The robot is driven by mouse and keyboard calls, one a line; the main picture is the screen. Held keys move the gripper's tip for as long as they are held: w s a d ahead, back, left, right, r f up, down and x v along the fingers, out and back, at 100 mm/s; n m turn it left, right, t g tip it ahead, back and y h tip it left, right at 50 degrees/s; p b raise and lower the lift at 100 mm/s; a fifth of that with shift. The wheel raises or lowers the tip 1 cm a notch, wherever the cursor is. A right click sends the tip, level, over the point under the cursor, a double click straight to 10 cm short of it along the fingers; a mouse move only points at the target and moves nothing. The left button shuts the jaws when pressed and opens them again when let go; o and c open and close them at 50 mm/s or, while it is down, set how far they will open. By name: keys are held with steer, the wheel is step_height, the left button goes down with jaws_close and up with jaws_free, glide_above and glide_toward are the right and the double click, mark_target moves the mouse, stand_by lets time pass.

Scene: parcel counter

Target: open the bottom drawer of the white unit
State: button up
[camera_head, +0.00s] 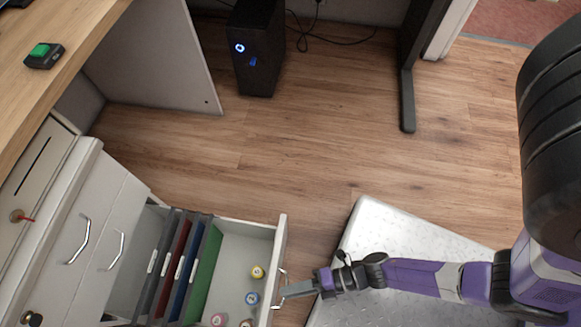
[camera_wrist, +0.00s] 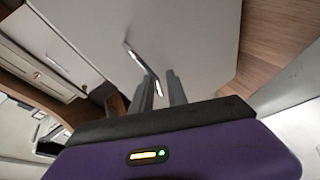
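The white unit (camera_head: 68,225) stands at the lower left of the head view. Its bottom drawer (camera_head: 281,245) is pulled far out, with hanging folders at its inner end and several small round coloured items in its front part. The drawer's metal handle (camera_head: 283,275) is on its front panel and also shows in the wrist view (camera_wrist: 133,53). My gripper (camera_head: 286,291) is at this handle, coming from the right. In the wrist view its two fingers (camera_wrist: 160,80) stand apart, with the handle's near end between them; firm contact cannot be made out.
Two closed fronts with handles (camera_head: 73,240) are on the unit beside the open drawer. A silver textured platform (camera_head: 400,245) lies right of the drawer. A black computer tower (camera_head: 257,45) stands at the back. Wooden floor (camera_head: 310,140) between them is clear.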

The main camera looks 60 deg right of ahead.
steer(key=shift+o, duration=0.5)
steer(key=shift+w+r, duration=0.1)
steer(key=p+v, duration=0.1)
steer(key=v, duration=0.6)
steer(key=shift+s+d+p, duration=0.2)
steer(key=shift+s+p, duration=0.1)
steer(key=shift+p, duration=0.05)
